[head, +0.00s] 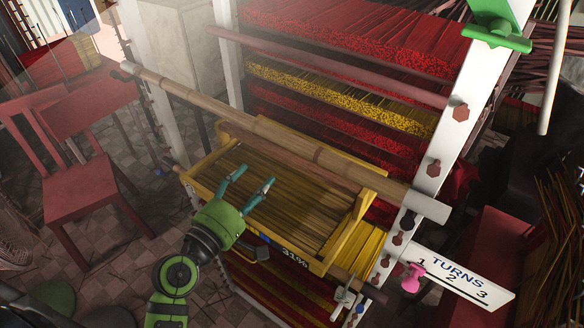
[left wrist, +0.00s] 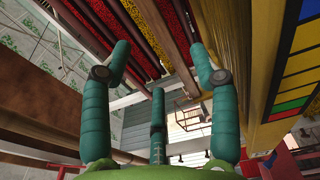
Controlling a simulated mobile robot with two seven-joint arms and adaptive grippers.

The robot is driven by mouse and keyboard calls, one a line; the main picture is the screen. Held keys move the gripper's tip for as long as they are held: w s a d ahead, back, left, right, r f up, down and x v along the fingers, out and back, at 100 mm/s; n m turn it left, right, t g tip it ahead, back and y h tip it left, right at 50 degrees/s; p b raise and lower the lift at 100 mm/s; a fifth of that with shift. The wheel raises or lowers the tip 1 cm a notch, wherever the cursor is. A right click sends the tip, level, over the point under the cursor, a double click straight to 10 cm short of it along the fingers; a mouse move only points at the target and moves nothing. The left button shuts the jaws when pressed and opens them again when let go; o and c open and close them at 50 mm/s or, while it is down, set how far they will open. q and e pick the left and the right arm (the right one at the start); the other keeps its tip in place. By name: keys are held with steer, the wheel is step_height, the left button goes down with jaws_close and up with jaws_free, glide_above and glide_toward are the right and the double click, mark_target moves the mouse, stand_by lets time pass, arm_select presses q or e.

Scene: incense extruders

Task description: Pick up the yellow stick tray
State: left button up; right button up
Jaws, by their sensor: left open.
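The yellow stick tray (head: 347,232) is a shallow yellow-framed tray with brown sticks (head: 300,205) lying in it. It sits tilted at the front of the rack, with a wooden pole across its far side. My left gripper (head: 248,179) is open, its teal fingers over the near left part of the tray in the head view. I cannot tell whether the fingers touch the tray or sticks. In the left wrist view the open fingers (left wrist: 160,58) have nothing between them. A yellow panel with coloured squares (left wrist: 302,62) stands to their right. My right gripper is out of view.
The white-posted rack (head: 437,150) holds layers of red and yellow sticks behind the tray. The long wooden pole (head: 240,120) crosses in front. A white "TURNS" plate (head: 460,276) with a pink peg (head: 411,279) juts out right. A red chair (head: 60,170) stands left on open tiled floor.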

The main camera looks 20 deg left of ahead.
mark_target(280, 156)
arm_select(q)
steer(key=x, duration=0.1)
steer(key=p+x, duration=0.1)
steer(key=x, duration=0.2)
steer(key=shift+w+d+r+p, duration=0.1)
steer(key=shift+w+r+p, duration=0.2)
steer(key=shift+p, duration=0.1)
steer(key=shift+w+d+f, duration=0.1)
steer(key=shift+w, duration=0.2)
steer(key=shift+w+d, duration=0.1)
steer(key=shift+w, duration=0.25)
steer(key=p+x, duration=0.2)
steer(key=x, duration=0.2)
steer(key=shift+w+d, duration=0.1)
steer(key=shift+d, duration=0.15)
steer(key=shift+w+d+f, duration=0.1)
steer(key=shift+w, duration=0.2)
steer(key=shift+s, duration=0.1)
steer(key=shift+c, duration=1.2)
jaws_close()
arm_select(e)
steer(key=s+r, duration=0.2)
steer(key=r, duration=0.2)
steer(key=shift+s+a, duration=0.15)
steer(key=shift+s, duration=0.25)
